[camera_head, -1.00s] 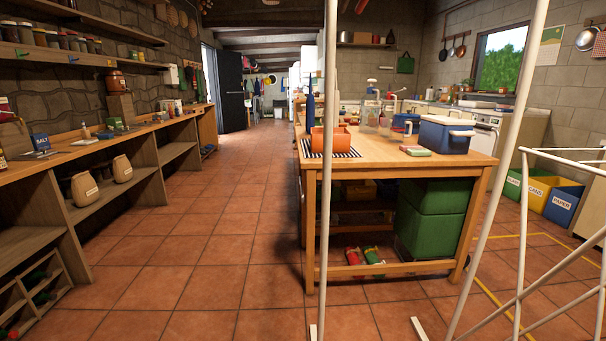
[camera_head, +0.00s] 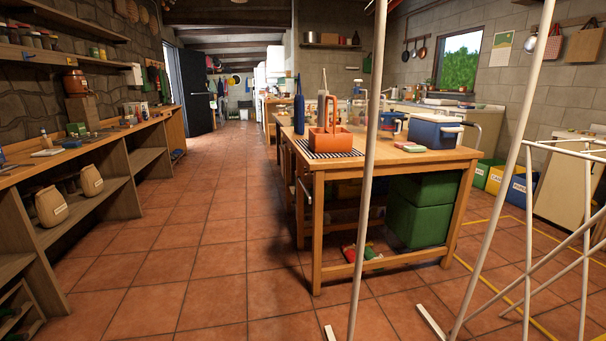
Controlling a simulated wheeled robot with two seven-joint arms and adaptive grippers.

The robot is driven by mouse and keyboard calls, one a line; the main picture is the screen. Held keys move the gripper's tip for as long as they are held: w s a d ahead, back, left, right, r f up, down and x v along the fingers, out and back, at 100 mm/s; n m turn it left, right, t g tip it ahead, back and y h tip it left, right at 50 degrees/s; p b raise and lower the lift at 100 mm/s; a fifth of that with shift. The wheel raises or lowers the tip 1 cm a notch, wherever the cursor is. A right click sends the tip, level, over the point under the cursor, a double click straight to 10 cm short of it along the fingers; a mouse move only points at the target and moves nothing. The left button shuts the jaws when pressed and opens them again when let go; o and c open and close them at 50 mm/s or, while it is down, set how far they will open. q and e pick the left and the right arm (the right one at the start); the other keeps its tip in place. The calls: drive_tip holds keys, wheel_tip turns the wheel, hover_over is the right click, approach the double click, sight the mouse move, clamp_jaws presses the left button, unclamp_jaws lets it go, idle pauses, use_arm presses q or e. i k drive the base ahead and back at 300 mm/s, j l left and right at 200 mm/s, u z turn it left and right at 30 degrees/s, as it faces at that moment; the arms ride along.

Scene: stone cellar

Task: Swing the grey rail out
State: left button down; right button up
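Neither of my grippers is in view. I cannot tell for sure which thing is the grey rail. A thin grey bar (camera_head: 305,188) shows at the left side of the wooden worktable (camera_head: 400,160), below its top.
Close in front, a thin pale pole (camera_head: 368,170) stands nearly upright. A slanted pole (camera_head: 510,160) and a white frame (camera_head: 575,235) stand to its right. The tiled floor (camera_head: 200,240) between the table and the left shelves (camera_head: 125,165) is clear.

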sight(298, 177)
drive_tip(key=i+j+z, duration=0.1)
drive_tip(key=j, duration=0.25)
drive_tip(key=i+j+z, duration=0.15)
drive_tip(key=j, duration=0.2)
drive_tip(key=i+j+z, duration=0.1)
drive_tip(key=j, duration=0.3)
drive_tip(key=i+j+z, duration=0.3)
drive_tip(key=i+j, duration=0.3)
drive_tip(key=j, duration=0.15)
drive_tip(key=i+j+z, duration=0.25)
drive_tip(key=i+j, duration=0.35)
drive_tip(key=i+j+z, duration=0.3)
drive_tip(key=i+j, duration=0.3)
drive_tip(key=j, duration=0.1)
